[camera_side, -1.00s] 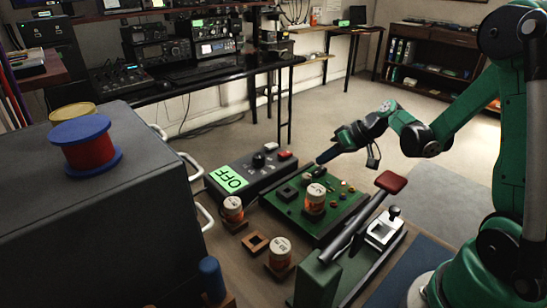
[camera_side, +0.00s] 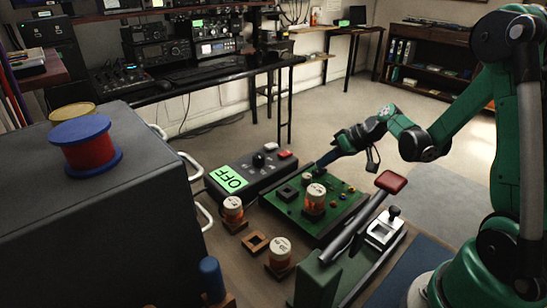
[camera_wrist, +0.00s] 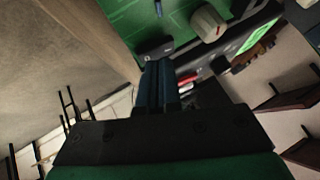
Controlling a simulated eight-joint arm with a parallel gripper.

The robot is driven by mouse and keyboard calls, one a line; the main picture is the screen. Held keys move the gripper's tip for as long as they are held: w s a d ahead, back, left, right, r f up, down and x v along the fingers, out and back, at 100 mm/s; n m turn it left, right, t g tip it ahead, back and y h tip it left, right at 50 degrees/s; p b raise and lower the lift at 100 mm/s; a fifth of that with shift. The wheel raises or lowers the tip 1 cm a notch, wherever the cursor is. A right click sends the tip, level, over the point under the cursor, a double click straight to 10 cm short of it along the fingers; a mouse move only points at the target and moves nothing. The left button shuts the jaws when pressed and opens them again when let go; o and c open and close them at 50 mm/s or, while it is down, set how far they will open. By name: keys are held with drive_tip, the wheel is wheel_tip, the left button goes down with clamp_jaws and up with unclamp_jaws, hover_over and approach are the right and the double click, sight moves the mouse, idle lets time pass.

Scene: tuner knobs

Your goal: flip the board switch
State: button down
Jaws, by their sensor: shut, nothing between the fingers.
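The green circuit board (camera_side: 291,211) lies on the bench, and part of it fills the top of the wrist view (camera_wrist: 185,12). My gripper (camera_side: 317,169) is shut and empty, pointing down at the board's far edge. In the wrist view its blue fingers (camera_wrist: 158,66) end at or just over a small dark block (camera_wrist: 154,47) on the board edge. This may be the board switch; I cannot tell whether the tips touch it. A pale knob (camera_wrist: 208,22) stands to its right. The switch's lever cannot be made out clearly in the side view.
Behind the board is a dark control box with a green OFF display (camera_side: 229,179). A labelled coil (camera_side: 314,199) stands on the board. A red-handled lever (camera_side: 390,182) rises at the right front. More coils (camera_side: 279,249) stand in front.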

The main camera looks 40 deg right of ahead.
sight(323, 171)
drive_tip(key=shift+r, duration=0.1)
drive_tip(key=shift+a+r, duration=0.1)
drive_tip(key=shift+r, duration=0.55)
drive_tip(key=shift+a+r, duration=0.2)
drive_tip(key=shift+r, duration=1.05)
drive_tip(key=shift+a+r, duration=0.15)
drive_tip(key=shift+r, duration=1.05)
drive_tip(key=s+a+r+h, duration=0.1)
drive_tip(key=s+a, duration=0.1)
drive_tip(key=a, duration=0.1)
drive_tip(key=s+a+r+h, duration=0.1)
drive_tip(key=s+a, duration=0.1)
drive_tip(key=a, duration=0.2)
drive_tip(key=s+a+r+n+h, duration=0.1)
drive_tip(key=s+a, duration=0.2)
drive_tip(key=shift+a+g+h, duration=0.3)
drive_tip(key=shift+a, duration=0.05)
drive_tip(key=shift+s+a, duration=0.35)
drive_tip(key=shift+s, duration=0.15)
